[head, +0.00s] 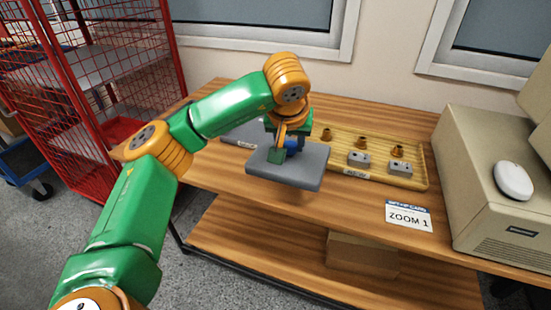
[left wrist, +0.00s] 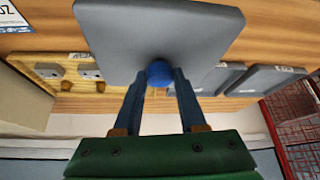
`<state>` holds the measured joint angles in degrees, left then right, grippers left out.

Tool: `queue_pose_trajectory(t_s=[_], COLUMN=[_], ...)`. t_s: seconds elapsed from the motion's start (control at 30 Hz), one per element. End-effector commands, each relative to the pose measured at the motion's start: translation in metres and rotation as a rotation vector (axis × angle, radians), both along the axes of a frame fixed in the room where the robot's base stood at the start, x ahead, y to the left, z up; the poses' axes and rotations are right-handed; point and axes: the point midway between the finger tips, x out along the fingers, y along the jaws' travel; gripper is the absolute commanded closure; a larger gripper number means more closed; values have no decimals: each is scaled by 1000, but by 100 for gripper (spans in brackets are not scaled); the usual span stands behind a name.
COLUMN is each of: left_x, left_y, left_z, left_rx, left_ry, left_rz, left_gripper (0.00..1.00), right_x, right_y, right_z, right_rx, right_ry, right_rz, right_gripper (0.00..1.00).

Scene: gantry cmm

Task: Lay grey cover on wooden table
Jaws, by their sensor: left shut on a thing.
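The grey cover (head: 288,166) is a flat slab with a blue knob (left wrist: 160,73) on top. My left gripper (head: 291,147) is shut on this knob, its two fingers on either side in the left wrist view. The cover hangs roughly level, seemingly a little above the wooden table (head: 340,208), near its front edge. The cover (left wrist: 150,25) fills the upper middle of the left wrist view. Its underside and the gap to the table are hidden. My right gripper is not in view.
A yellow wooden tray (head: 415,183) with grey blocks and brass pieces lies behind and right of the cover. Other grey slabs (left wrist: 268,80) lie beside it. A ZOOM 1 card (head: 408,216) and a beige machine (head: 490,200) are right. A red cage (head: 100,100) stands left.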

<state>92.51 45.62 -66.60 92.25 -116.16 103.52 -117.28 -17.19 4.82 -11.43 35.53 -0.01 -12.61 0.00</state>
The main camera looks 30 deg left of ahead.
Motion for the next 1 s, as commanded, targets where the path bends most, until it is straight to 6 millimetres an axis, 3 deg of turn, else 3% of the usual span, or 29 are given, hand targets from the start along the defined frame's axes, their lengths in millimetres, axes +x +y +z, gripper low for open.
queue_pose_trajectory(t_s=[0.03, 0.13, 0.33, 0.43, 0.83, 0.87, 0.93, 1.0], left_x=[1, 4, 8, 8, 8, 8, 8, 8], left_y=[12, 28, 48, 46, 46, 46, 46, 46], left_z=[-16, -37, -64, -83, -93, -92, -92, -92], left_rx=[0, 0, 1, 1, -1, 0, 0, 0], left_ry=[6, 5, 4, 4, 0, 0, 1, 1], left_rz=[6, 2, 0, -2, -3, -2, -2, -2], left_gripper=[100, 100, 100, 100, 100, 54, 35, 29], right_x=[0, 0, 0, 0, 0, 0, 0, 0], right_y=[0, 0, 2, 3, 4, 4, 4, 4], right_z=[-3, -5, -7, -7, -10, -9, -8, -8], right_rx=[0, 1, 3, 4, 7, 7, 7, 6], right_ry=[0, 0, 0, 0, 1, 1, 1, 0], right_rz=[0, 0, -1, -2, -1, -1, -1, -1], right_gripper=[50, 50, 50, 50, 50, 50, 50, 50])
